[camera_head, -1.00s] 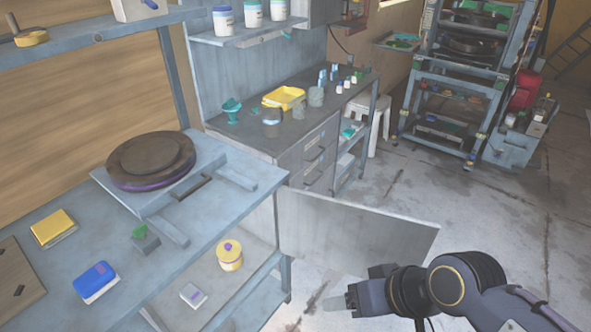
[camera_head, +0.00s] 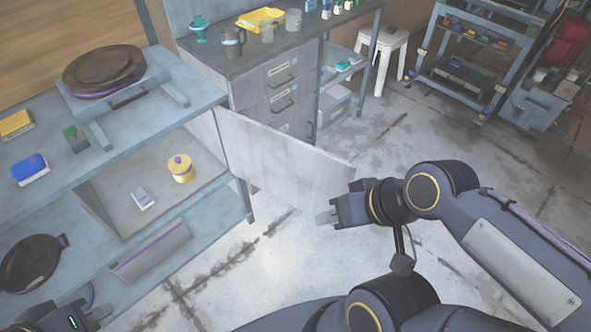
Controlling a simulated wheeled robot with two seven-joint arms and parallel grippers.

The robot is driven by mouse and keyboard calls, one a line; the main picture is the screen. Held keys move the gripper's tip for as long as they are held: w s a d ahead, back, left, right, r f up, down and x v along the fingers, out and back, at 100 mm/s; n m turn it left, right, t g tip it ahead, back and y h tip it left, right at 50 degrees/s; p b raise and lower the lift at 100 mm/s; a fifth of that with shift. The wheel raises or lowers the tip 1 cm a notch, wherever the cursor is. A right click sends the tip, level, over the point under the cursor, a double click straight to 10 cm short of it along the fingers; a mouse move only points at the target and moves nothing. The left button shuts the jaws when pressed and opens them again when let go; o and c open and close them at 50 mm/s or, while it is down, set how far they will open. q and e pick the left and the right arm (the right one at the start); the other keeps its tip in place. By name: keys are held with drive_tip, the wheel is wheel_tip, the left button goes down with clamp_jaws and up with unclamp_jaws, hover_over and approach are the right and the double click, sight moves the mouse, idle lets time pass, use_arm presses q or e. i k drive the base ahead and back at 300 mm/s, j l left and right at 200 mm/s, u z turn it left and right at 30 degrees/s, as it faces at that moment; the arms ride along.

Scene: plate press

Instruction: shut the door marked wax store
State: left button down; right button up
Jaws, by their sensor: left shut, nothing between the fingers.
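The open door (camera_head: 275,155) is a plain grey panel, hinged at the right side of the compartment (camera_head: 135,205) under the workbench. It stands swung out to the right. No wax store marking is readable on the face I see. My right gripper (camera_head: 326,216) is by the lower free corner of the door; I cannot tell whether it touches, nor whether its fingers are apart. My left gripper (camera_head: 92,312) is at the bottom left edge, partly cut off, shut and empty, well away from the door.
The workbench (camera_head: 195,88) carries a dark round plate (camera_head: 103,68) on a press, plus yellow and blue blocks. A black pan (camera_head: 30,262) lies on the lower shelf. A drawer cabinet (camera_head: 272,85) stands behind the door. Floor in front is clear.

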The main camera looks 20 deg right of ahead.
sight(302, 175)
drive_tip(key=l+u, duration=0.2)
drive_tip(key=l, duration=0.25)
drive_tip(key=l+u, duration=0.25)
drive_tip(key=l, duration=0.2)
drive_tip(key=k+l+u, duration=0.2)
drive_tip(key=l, duration=0.2)
drive_tip(key=l+u, duration=0.2)
drive_tip(key=l, duration=0.25)
drive_tip(key=k+l+u, duration=0.2)
drive_tip(key=l, duration=0.2)
drive_tip(key=l+u, duration=0.3)
drive_tip(key=l, duration=0.55)
drive_tip(key=l+u, duration=0.3)
drive_tip(key=l, duration=0.55)
drive_tip(key=k, duration=0.1)
drive_tip(key=k+l+z, duration=0.15)
drive_tip(key=l, duration=0.25)
drive_tip(key=l+z, duration=0.1)
drive_tip(key=l, duration=0.25)
